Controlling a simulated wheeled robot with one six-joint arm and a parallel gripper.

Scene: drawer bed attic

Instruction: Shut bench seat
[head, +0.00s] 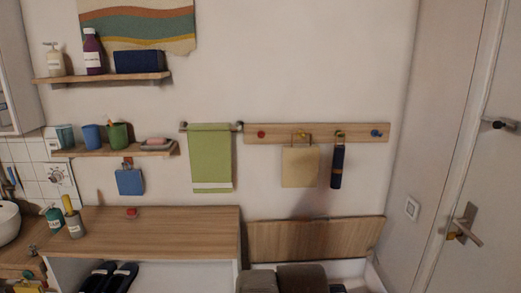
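The bench seat appears to be the wooden panel (314,240) at the lower right of the head view. It stands raised and leaning back close to the wall, with its broad face toward me. Below it is a white-walled compartment holding dark brown rolled or cushion-like items (302,278), cut off by the picture's bottom edge. The front of the bench is out of view. My gripper is not in view.
A wooden-topped cabinet (165,220) with dark slippers (108,277) inside stands left of the bench. Above the panel, a hook rail (350,133) carries a tan bag (300,167) and a dark blue rolled item (337,167). A door (475,180) is at right.

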